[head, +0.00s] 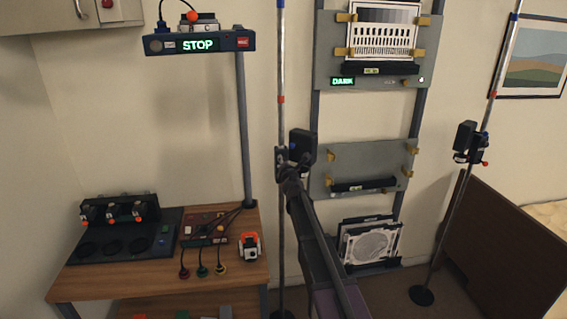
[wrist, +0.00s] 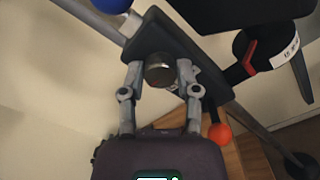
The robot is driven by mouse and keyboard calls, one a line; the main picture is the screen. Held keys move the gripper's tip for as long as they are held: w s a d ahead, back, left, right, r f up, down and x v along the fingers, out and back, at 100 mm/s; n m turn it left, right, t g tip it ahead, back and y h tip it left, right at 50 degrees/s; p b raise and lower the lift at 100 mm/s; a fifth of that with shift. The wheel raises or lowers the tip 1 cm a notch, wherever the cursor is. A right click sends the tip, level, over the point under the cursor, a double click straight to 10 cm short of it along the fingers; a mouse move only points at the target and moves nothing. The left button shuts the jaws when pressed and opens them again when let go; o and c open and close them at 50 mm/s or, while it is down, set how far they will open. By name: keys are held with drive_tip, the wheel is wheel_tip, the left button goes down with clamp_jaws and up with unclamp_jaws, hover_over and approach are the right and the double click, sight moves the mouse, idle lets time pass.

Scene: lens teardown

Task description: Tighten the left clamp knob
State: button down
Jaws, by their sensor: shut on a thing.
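The left clamp (head: 281,153) sits on the left upright pole (head: 281,80), with a black box-shaped device (head: 302,145) on its right side. My gripper (head: 289,174) is up against this clamp in the head view and hides the knob there. In the wrist view the knob (wrist: 159,70) is a short, dull metal cylinder on the dark clamp body (wrist: 172,38). My gripper (wrist: 158,75) has one finger on each side of the knob and is shut on it.
A second pole with a similar device (head: 466,136) stands at the right. Behind are grey rack panels (head: 340,160) with a chart. A wooden bench (head: 240,275) with coloured knobs and a STOP sign (head: 197,45) are at left. A brown board (head: 500,235) leans at right.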

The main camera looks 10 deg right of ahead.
drive_tip(key=shift+m, duration=0.4)
drive_tip(key=m, duration=0.8)
drive_tip(key=shift+f, duration=0.1)
drive_tip(key=m, duration=0.4)
drive_tip(key=shift+m, duration=0.3)
drive_tip(key=m, duration=0.4)
drive_tip(key=shift+m, duration=0.3)
drive_tip(key=shift+c, duration=1.7)
unclamp_jaws()
drive_tip(key=shift+f, duration=0.1)
drive_tip(key=shift+s, duration=0.15)
